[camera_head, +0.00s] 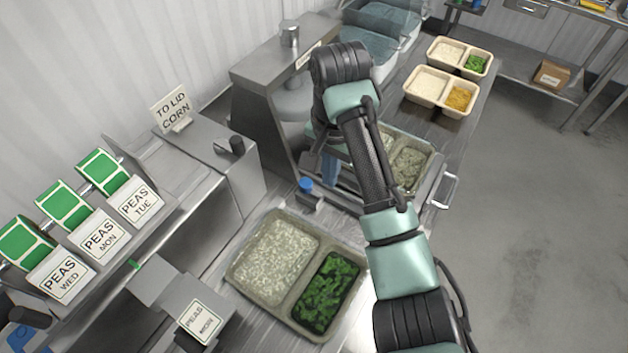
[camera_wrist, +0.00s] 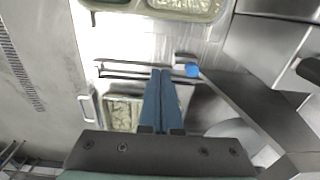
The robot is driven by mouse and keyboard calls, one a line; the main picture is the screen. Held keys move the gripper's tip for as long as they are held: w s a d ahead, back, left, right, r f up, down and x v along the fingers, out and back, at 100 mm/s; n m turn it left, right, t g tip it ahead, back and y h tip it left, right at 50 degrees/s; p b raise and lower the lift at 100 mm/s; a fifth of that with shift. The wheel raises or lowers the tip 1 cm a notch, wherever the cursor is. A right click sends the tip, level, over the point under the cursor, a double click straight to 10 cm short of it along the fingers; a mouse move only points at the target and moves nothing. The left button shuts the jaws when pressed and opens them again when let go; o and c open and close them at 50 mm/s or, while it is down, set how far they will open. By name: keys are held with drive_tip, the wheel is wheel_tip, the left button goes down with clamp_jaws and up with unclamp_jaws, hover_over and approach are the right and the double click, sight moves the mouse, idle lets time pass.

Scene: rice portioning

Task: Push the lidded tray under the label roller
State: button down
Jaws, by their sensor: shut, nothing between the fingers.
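A beige two-compartment tray (camera_head: 232,272) with rice and green peas lies on the steel counter, its contents looking hazy as if under clear film. Its edge shows at the top of the wrist view (camera_wrist: 183,16). At its left is a grey block with a PEAS MON label (camera_head: 200,321), apparently the label roller unit; the roller itself is not clear. My gripper (camera_wrist: 160,72) is shut and empty, blue fingers together. In the head view its fingers (camera_head: 330,168) are partly hidden by my arm, beyond the tray and apart from it.
Another tray (camera_head: 428,150) sits in the lidding press frame beside my arm. A blue knob (camera_head: 306,184) stands between the press and the near tray. Two open trays (camera_head: 412,97) (camera_head: 434,46) are at the back. Green label rolls (camera_head: 64,205) with PEAS signs line the left.

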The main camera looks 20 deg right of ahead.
drive_tip(key=s+a+f+p, duration=0.1)
drive_tip(key=f, duration=0.2)
drive_tip(key=s+a+f+p, duration=0.1)
drive_tip(key=f, duration=0.2)
drive_tip(key=s+f+p, duration=0.1)
drive_tip(key=f, duration=0.2)
drive_tip(key=shift+a+f, duration=0.25)
drive_tip(key=shift+a, duration=0.15)
drive_tip(key=shift+f, duration=0.1)
